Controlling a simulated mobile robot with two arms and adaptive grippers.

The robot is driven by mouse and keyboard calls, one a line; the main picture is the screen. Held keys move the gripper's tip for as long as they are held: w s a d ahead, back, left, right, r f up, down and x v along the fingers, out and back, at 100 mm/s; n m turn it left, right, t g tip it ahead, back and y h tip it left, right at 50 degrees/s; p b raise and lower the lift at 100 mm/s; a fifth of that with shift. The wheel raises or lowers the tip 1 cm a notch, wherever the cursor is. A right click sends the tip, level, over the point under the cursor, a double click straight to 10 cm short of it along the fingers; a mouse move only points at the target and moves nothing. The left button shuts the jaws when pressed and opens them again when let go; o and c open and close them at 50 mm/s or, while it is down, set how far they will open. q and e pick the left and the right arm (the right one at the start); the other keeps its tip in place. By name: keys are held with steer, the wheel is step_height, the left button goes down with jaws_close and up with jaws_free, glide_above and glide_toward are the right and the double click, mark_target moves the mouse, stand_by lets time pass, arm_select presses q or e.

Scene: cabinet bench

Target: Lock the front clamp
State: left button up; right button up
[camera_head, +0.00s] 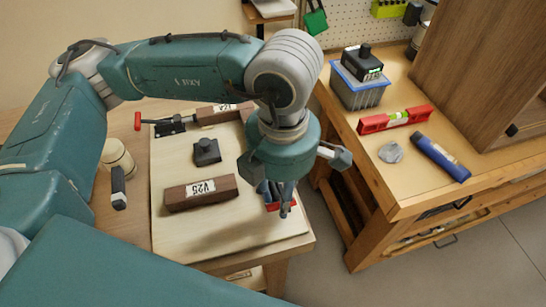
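A clamp with a red handle (273,207) sits at the front right of the pale board (225,237). My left gripper (284,207) points down right at this clamp and hides most of it. Whether the fingers are open or shut, or touch the handle, I cannot tell. A second clamp (170,126) with a red handle end stands at the back left of the board, clear of the gripper. My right gripper is not in view.
Labelled dark wood blocks (201,193) and a small black block (206,151) are on the board. A pale cylinder (117,157) stands left of it. The right bench (400,185) holds a blue bin (358,92), red level (395,119) and blue tool (440,157). A floor gap separates the benches.

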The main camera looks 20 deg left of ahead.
arm_select(q)
steer(key=shift+o, duration=0.4)
steer(key=shift+r, duration=0.2)
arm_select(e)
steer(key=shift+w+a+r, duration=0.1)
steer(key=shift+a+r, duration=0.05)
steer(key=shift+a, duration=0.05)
arm_select(q)
steer(key=shift+r+p, duration=0.4)
steer(key=shift+r, duration=0.25)
steer(key=shift+w+r+p, duration=0.1)
steer(key=shift+r+p, duration=0.65)
steer(key=shift+r, duration=0.9)
steer(key=shift+r+p, duration=0.3)
steer(key=shift+r, duration=0.85)
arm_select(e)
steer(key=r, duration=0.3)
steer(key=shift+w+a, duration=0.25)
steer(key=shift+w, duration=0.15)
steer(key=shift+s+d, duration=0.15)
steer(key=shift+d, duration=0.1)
